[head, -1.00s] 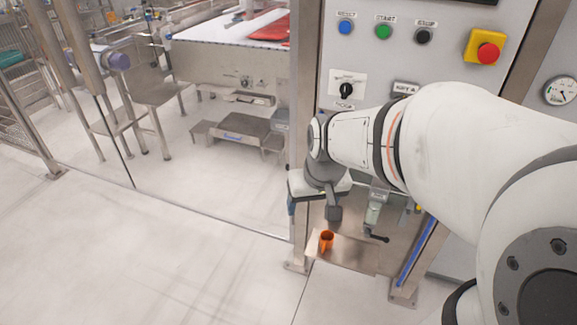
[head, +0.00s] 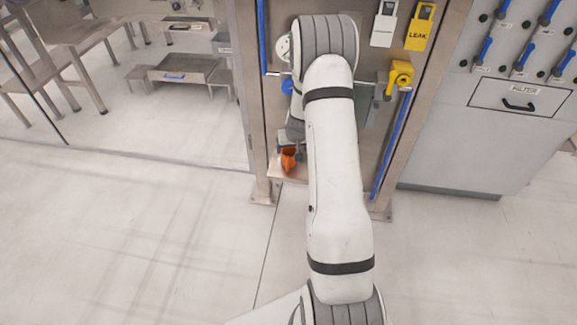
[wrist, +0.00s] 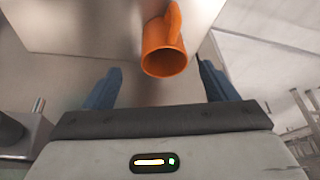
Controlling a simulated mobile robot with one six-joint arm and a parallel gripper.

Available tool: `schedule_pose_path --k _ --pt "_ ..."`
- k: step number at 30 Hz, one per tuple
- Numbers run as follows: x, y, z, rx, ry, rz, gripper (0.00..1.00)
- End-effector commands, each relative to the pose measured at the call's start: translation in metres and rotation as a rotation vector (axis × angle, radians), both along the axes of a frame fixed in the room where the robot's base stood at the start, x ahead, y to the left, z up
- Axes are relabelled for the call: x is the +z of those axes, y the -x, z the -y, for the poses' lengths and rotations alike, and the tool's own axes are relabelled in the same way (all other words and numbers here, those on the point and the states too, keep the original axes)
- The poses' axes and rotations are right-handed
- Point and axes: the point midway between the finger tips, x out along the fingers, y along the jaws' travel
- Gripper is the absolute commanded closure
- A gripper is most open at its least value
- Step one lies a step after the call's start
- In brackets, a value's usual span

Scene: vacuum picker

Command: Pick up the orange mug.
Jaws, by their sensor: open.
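My gripper is open, with one blue finger to each side of the mug's near end and a gap on both sides. Nothing is between the fingers but the mug's near rim or the space just before it.
The machine's upright posts (head: 248,100) flank the shelf. A yellow valve handle (head: 400,76) and blue pipe (head: 392,145) are to the right. A grey cabinet (head: 490,160) stands further right. The floor in front is clear.

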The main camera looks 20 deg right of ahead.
Motion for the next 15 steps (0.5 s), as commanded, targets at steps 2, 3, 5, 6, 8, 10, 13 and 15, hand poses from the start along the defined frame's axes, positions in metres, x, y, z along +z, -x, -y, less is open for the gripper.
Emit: schedule_pose_path --k 2,3,5,6,8,10,13,15 --pt "-0.012 -0.003 0.002 -0.002 0.001 0.000 0.21" --pt "-0.016 -0.005 0.002 -0.002 0.001 0.000 0.21" --pt "-0.021 -0.007 0.002 -0.002 0.000 0.000 0.21" --pt "-0.025 -0.009 0.002 -0.002 0.000 0.000 0.21" --pt "-0.028 -0.011 0.001 -0.001 0.001 0.000 0.21" --pt "-0.034 -0.012 0.000 -0.001 -0.001 -0.001 0.21" --pt "-0.048 -0.017 -0.001 0.000 -0.001 -0.002 0.21" --pt "-0.059 -0.021 -0.002 0.000 -0.001 -0.003 0.21"
